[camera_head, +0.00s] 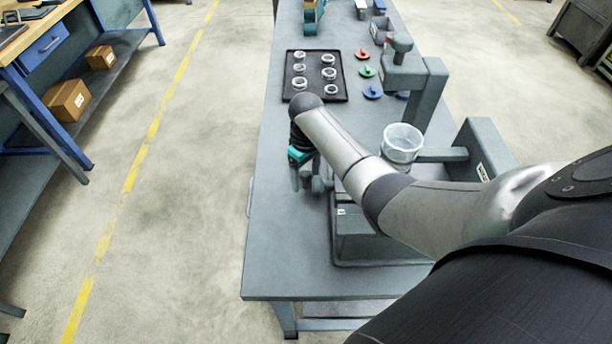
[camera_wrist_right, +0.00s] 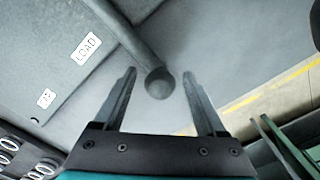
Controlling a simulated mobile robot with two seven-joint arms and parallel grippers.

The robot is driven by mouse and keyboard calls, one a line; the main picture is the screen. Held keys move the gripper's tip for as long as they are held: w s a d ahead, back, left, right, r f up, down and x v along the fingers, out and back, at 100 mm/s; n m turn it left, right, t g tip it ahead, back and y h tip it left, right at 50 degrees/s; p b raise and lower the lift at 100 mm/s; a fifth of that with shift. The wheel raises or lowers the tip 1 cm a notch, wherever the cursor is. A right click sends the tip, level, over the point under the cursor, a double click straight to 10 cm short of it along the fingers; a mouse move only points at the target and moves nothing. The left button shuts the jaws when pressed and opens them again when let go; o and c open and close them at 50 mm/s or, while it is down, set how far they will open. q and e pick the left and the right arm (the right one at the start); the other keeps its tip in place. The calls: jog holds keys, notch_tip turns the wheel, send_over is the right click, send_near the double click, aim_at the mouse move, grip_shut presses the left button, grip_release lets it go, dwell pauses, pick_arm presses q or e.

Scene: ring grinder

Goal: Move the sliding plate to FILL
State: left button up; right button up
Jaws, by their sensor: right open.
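The grey grinder (camera_head: 365,248) stands at the table's near end. In the right wrist view its grey surface (camera_wrist_right: 40,35) carries a LOAD label and a smaller label that I cannot read. A grey rod with a round knob (camera_wrist_right: 159,85) sticks out from it, between the two fingers of my right gripper (camera_wrist_right: 159,73). The fingers are open and appear clear of the knob. In the head view my right gripper (camera_head: 308,183) is beside the grinder's left side. My arm hides much of the grinder, and I cannot make out the sliding plate. My left gripper is not in view.
A clear cup (camera_head: 402,142) sits at the grinder, left of a grey block (camera_head: 485,150) with a white label. A black tray (camera_head: 316,62) holds several rings. Red, green and blue pieces (camera_head: 372,92) lie to its right. The table (camera_head: 268,225) is clear along its left edge.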

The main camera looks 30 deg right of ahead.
jog(key=shift+c, duration=0.3)
grip_shut()
dwell(0.3)
dwell(0.8)
